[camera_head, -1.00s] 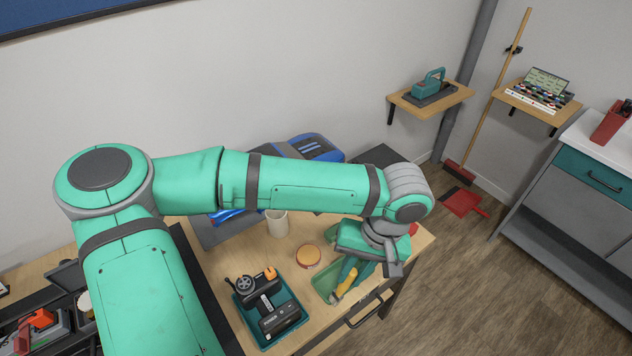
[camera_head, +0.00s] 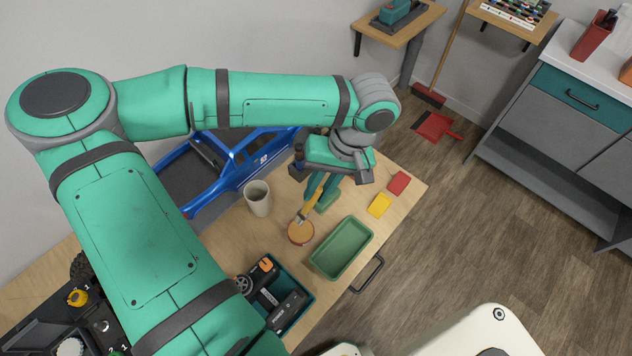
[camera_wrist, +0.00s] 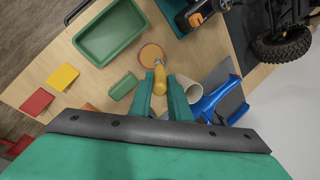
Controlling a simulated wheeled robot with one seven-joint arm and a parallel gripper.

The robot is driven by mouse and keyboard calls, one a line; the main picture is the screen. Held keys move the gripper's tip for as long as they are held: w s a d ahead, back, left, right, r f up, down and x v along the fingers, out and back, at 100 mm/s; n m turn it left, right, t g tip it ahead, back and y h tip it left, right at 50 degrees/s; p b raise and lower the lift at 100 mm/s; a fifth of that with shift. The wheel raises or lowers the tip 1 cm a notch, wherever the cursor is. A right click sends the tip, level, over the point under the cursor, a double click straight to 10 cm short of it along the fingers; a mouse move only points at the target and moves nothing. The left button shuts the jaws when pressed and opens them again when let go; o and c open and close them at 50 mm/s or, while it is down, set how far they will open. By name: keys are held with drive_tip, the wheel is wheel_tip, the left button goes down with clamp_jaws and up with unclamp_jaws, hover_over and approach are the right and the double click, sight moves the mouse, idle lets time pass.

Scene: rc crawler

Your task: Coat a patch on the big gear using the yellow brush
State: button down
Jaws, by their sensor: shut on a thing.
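My gripper (camera_head: 320,190) is shut on the yellow brush (camera_head: 310,207); the brush's yellow handle also shows between the fingers in the wrist view (camera_wrist: 160,77). The brush slants down, its tip at a round tan pot with an orange rim (camera_head: 301,235). I cannot tell whether the bristles touch the pot's contents. In the wrist view the pot (camera_wrist: 150,52) lies just beyond the brush. I cannot make out the big gear in either view.
An empty green tray (camera_head: 368,236) stands right of the pot. A beige cup (camera_head: 258,199) stands to its left. A teal box (camera_head: 309,298) holds a black controller. Yellow (camera_head: 379,205) and red (camera_head: 399,183) blocks lie at right. A blue truck body (camera_head: 240,178) is behind.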

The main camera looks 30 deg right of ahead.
drive_tip(key=shift+f, duration=2.8)
drive_tip(key=shift+s+f, duration=0.1)
drive_tip(key=shift+s, duration=0.05)
idle(0.4)
drive_tip(key=shift+r, duration=3.55)
